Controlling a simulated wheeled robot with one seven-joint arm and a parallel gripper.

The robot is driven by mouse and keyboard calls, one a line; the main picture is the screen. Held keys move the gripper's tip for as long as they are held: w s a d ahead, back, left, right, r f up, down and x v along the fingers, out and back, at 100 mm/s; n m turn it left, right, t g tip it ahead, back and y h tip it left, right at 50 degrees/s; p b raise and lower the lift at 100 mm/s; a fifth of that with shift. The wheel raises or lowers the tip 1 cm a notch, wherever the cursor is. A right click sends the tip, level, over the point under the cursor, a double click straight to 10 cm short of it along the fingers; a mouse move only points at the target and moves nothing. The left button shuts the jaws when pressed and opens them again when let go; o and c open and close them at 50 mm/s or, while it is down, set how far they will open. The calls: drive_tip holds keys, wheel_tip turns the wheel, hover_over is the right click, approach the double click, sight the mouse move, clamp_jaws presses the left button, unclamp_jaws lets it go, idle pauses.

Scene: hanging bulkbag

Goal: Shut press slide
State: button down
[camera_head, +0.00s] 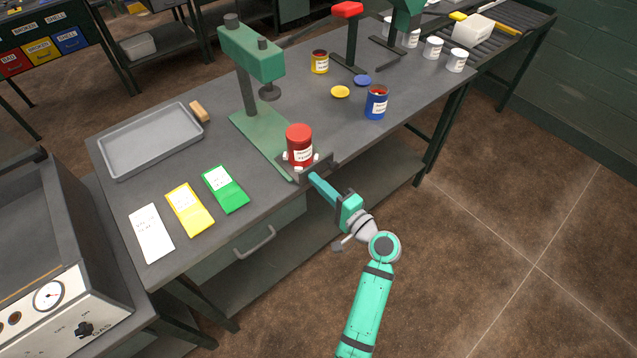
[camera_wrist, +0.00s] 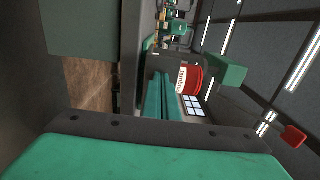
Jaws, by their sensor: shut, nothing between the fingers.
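The green press (camera_head: 251,52) stands on the bench, with its ram over the green base (camera_head: 254,132). Its dark slide (camera_head: 319,167) sits at the front end of the base, out from under the ram, near the bench's front edge. A red can (camera_head: 299,146) with a white label stands upright on the slide, between small white-tipped parts. It also shows sideways in the wrist view (camera_wrist: 194,80). My gripper (camera_head: 314,179) is shut and empty, its tips at the slide's front face. Whether they touch it I cannot tell.
A grey tray (camera_head: 150,139), a yellow card (camera_head: 189,209) and a green card (camera_head: 225,188) lie left of the press. A blue can (camera_head: 376,102) and a yellow lid (camera_head: 340,92) are right of it. A drawer handle (camera_head: 256,241) juts out below the bench top.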

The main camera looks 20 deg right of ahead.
sight(299, 164)
drive_tip(key=x, duration=0.9)
drive_tip(key=shift+s, duration=0.1)
